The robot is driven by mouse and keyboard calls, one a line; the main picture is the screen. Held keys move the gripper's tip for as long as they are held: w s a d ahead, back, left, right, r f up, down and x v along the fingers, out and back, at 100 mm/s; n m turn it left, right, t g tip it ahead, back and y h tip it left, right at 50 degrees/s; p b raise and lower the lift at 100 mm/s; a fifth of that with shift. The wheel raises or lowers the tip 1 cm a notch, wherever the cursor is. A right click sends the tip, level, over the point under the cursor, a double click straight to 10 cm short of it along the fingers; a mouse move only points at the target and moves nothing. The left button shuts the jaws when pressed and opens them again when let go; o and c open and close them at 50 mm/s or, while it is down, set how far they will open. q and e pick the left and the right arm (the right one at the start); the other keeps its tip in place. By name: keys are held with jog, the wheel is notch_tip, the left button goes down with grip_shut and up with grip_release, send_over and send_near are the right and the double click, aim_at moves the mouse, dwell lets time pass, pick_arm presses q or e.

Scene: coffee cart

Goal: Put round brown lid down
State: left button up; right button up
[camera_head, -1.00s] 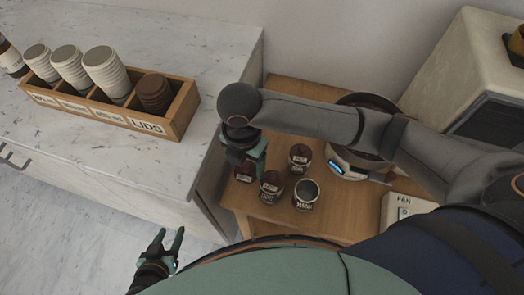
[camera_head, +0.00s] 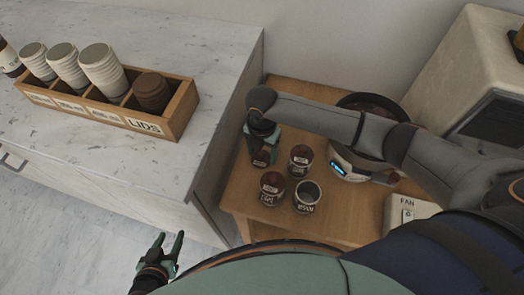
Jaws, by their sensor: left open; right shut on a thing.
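My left gripper (camera_head: 170,244) is open and empty, low in front of the counter. A stack of round brown lids (camera_head: 152,91) stands in the box compartment marked LIDS.
On the wooden side table (camera_head: 239,200) stand two brown labelled canisters (camera_head: 301,158) (camera_head: 270,188) and an open-topped one (camera_head: 307,196). Behind is a round appliance (camera_head: 349,168) with a lit display. The wooden box (camera_head: 172,126) with cup stacks sits on the marble counter (camera_head: 75,145).

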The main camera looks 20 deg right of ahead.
aim_at(262, 152)
jog(key=o, duration=1.3)
jog(key=shift+f, duration=0.1)
jog(key=shift+o, duration=0.2)
notch_tip(262, 152, up, 12)
jog(key=p, duration=0.1)
jog(key=shift+r, duration=0.2)
